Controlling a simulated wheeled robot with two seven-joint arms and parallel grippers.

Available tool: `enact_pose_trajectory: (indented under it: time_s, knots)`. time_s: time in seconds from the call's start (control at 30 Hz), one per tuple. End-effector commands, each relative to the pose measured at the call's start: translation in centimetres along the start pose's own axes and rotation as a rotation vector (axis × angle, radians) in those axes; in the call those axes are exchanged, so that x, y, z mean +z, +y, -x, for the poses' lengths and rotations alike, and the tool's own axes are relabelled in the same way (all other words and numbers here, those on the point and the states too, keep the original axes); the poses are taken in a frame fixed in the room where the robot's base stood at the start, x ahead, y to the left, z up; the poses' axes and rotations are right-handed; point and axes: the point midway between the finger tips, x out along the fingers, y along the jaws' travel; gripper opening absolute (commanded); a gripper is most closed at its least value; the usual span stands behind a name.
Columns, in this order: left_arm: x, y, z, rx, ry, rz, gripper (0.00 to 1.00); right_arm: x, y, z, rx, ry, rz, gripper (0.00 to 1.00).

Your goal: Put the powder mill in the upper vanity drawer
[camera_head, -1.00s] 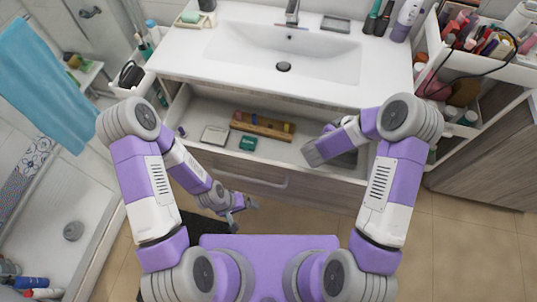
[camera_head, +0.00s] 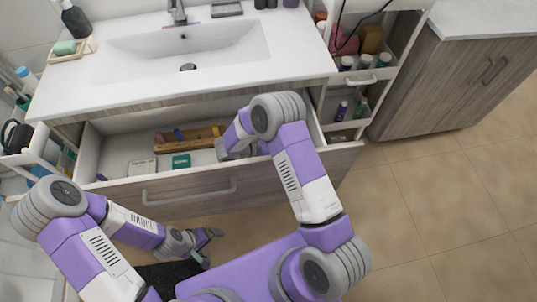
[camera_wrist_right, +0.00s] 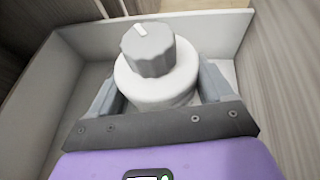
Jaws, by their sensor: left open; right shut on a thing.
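The powder mill (camera_wrist_right: 158,82), a white cylinder with a grey ribbed knob, stands roughly upright between the fingers of my right gripper (camera_wrist_right: 158,88). That gripper is shut on it, inside the right part of the open upper vanity drawer, whose pale walls (camera_wrist_right: 75,58) show around it. In the head view, my right gripper (camera_head: 232,150) is over the drawer (camera_head: 115,130), and the mill is hidden by my arm. Whether the mill touches the drawer floor I cannot tell. My left gripper (camera_head: 207,246) is open and empty, low in front of the drawer.
The drawer also holds a wooden tray (camera_head: 190,138) with small items, a pale flat case (camera_head: 142,167) and a green box (camera_head: 181,161). The washbasin counter (camera_head: 300,68) overhangs behind. A shelf cart (camera_head: 385,75) stands close on the right.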

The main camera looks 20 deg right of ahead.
Motion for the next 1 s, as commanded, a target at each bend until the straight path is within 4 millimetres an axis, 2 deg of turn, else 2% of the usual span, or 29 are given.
enact_pose_trajectory:
  time_s: [0.03, 0.1, 0.37, 0.6, 0.97, 1.0]
  knots:
    - [0.0, -0.3, -0.7, 0.0, 0.0, 0.0, 1.0, -1.4, -0.1, -0.6, -0.002, -0.001, 0.003, 0.37]
    - [0.0, -0.4, -1.2, 0.0, 0.0, 0.0, 1.0, -2.6, -0.1, -1.1, -0.002, -0.001, 0.003, 0.37]
    - [-0.1, -0.7, -1.9, 0.0, -0.001, 0.0, 1.0, -4.7, 0.0, -1.9, 0.001, 0.0, 0.0, 0.37]
    - [-0.1, -1.2, -3.1, 0.0, 0.0, 0.0, 1.0, -7.6, 0.0, -3.2, 0.0, 0.0, 0.002, 0.37]
    - [-0.1, -1.1, -2.9, 0.0, 0.0, 0.0, 1.0, -7.8, 0.0, -3.2, 0.001, 0.0, 0.001, 0.37]
    - [-0.1, -1.1, -2.9, 0.0, 0.0, 0.0, 1.0, -7.8, 0.0, -3.2, 0.001, 0.001, 0.001, 0.85]
